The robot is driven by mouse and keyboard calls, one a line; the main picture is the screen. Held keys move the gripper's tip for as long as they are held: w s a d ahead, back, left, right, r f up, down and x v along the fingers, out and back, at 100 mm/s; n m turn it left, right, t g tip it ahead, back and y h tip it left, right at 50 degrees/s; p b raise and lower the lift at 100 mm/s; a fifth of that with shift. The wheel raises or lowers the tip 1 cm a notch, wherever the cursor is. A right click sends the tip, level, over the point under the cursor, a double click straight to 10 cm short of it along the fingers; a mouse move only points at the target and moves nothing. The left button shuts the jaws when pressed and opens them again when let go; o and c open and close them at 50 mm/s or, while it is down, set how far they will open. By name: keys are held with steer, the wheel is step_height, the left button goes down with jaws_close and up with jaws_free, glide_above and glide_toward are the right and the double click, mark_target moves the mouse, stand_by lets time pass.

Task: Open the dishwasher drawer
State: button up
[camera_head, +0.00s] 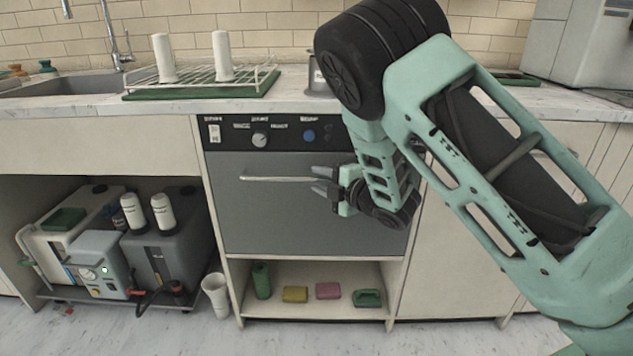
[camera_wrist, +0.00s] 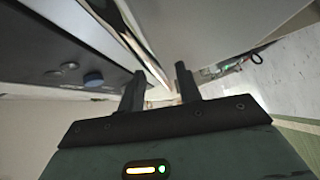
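The dishwasher (camera_head: 310,215) is a grey front under the counter, with a dark control panel (camera_head: 285,134) above it. Its door looks closed. A pale horizontal bar handle (camera_head: 275,179) crosses the upper part of the door. My gripper (camera_head: 318,182) is at the handle's right end, fingers pointing left and spread apart. In the wrist view, the fingers (camera_wrist: 158,88) are also apart, and a shiny bar or edge (camera_wrist: 142,40) runs toward the gap between them. I cannot tell whether either finger touches the handle. My wrist hides the door's right part.
A drying rack (camera_head: 200,82) with two white bottles stands on the counter above. An open shelf (camera_head: 310,308) below the dishwasher holds sponges and a green bottle. A white cup (camera_head: 216,296) stands on the floor to the left. The floor in front (camera_head: 300,340) is clear.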

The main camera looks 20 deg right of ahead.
steer(key=shift+x, duration=0.95)
